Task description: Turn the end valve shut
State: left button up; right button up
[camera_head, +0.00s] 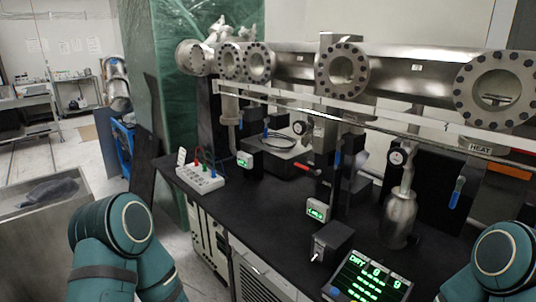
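A long steel vacuum tube (400,80) with several bolted round flanges runs across the back above a black bench. Lever handles show below it: a blue one (457,192) at the right, a red one (308,168) near the middle, and a small blue one (265,131) further left. I cannot tell which of these, if any, is the end valve. Neither of my grippers is in view; only teal links of my two arms show at the lower left and lower right. Nothing in view touches the handles.
The black bench top (262,215) carries a white socket box (200,178), a small black box (331,243) and a green-lit display panel (370,278). A steel bottle (398,218) hangs under a gauge (397,157). Green sheeting (170,75) stands behind left. Open floor lies further left.

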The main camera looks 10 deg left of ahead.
aim_at(299, 127)
jog(key=i+j+u, duration=0.2)
jog(key=i+j, duration=0.5)
jog(key=j, duration=0.15)
